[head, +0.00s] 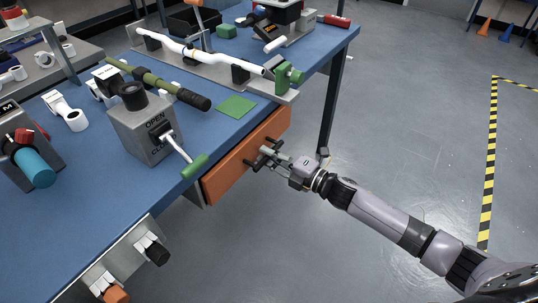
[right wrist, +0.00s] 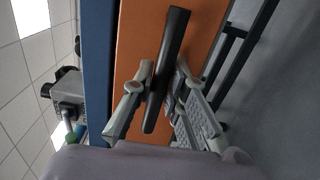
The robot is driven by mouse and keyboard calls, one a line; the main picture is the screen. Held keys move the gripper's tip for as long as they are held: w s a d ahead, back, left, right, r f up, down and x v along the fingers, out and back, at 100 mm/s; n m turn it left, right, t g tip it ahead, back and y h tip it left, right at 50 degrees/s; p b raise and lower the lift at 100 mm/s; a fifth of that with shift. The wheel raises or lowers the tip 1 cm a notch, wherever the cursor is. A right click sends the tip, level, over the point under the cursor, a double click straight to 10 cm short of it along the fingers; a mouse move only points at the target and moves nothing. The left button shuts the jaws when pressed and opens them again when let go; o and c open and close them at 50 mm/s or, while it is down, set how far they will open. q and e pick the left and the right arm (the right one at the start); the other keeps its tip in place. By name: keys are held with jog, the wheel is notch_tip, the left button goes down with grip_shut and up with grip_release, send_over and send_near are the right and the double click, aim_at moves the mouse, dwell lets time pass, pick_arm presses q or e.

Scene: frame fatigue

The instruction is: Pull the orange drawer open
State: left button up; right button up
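The orange drawer (head: 228,172) sits under the front edge of the blue workbench, and its front looks about flush with the bench. The drawer front also fills the middle of the right wrist view (right wrist: 140,38). A dark bar handle (right wrist: 174,38) stands out from it. My right gripper (head: 267,157) is at the drawer front, coming from the right. In the right wrist view its two fingers (right wrist: 163,82) lie on either side of the handle, close against it, and appear shut on it. My left gripper is not in view.
The blue workbench (head: 225,125) carries a grey box (head: 143,128) with a green-handled lever (head: 195,166) overhanging the front edge, left of the drawer. Black and orange knobs (head: 157,252) jut from the lower left. A bench leg (head: 332,105) stands behind my gripper. The floor at right is clear.

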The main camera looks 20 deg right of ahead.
grip_shut()
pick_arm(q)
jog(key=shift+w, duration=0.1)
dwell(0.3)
